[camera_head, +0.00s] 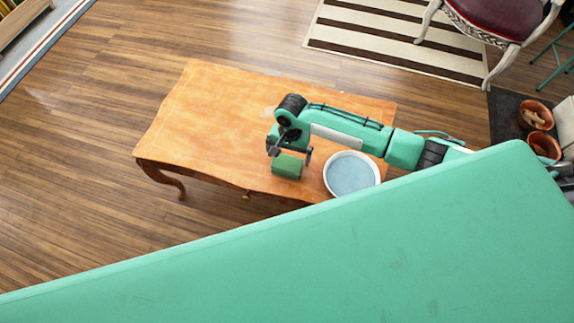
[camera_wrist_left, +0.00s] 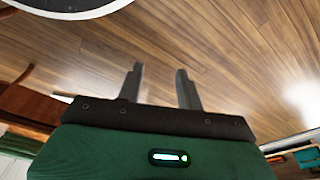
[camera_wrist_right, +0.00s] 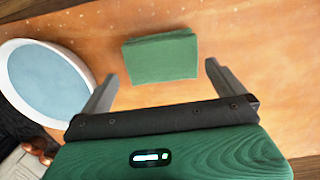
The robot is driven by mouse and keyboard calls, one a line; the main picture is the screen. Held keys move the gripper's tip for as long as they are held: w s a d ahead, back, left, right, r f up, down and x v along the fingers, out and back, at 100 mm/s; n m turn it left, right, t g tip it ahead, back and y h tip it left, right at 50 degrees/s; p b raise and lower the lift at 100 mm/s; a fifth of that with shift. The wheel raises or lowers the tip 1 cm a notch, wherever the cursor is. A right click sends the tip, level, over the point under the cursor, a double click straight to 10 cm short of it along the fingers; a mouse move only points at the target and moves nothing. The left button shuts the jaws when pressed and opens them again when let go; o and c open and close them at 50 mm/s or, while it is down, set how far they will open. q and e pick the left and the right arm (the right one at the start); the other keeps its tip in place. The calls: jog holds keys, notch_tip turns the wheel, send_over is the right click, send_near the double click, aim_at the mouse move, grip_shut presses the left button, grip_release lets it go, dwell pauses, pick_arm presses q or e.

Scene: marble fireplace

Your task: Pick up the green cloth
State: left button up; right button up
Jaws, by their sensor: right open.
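The green cloth (camera_head: 287,166), a folded block, lies on the orange-brown wooden table (camera_head: 205,115) near its front edge. It also shows in the right wrist view (camera_wrist_right: 160,57), lying between and just beyond the fingertips. My right gripper (camera_head: 290,154) is over the cloth, open and empty, with its fingers on either side in the picture. I cannot tell the exact height left between fingertips and cloth. My left gripper (camera_wrist_left: 160,72) shows only in its own wrist view, fingers apart and empty above the wooden floor.
A white-rimmed round bowl (camera_head: 325,172) with a blue-grey inside stands right of the cloth. A striped rug (camera_head: 385,38), a red-seated chair (camera_head: 492,18) and terracotta pots (camera_head: 537,116) are beyond. The table's left part is clear. My green body hides the lower head view.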

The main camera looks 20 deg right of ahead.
aim_at(287, 163)
jog(key=f, duration=0.4)
jog(key=shift+s+a+f+b, duration=0.3)
jog(key=shift+s+a+b, duration=0.05)
pick_arm(q)
jog(key=shift+w+r, duration=0.1)
jog(key=shift+r, duration=0.8)
pick_arm(e)
jog(key=c, duration=0.7)
jog(key=shift+r, duration=0.15)
jog(key=shift+r, duration=0.2)
pick_arm(q)
notch_tip(287, 163, down, 9)
jog(key=s+p, duration=0.2)
jog(key=p, duration=0.1)
jog(key=shift+s+a, duration=0.15)
jog(key=shift+a, duration=0.3)
pick_arm(e)
notch_tip(287, 163, up, 19)
jog(key=shift+r, duration=0.2)
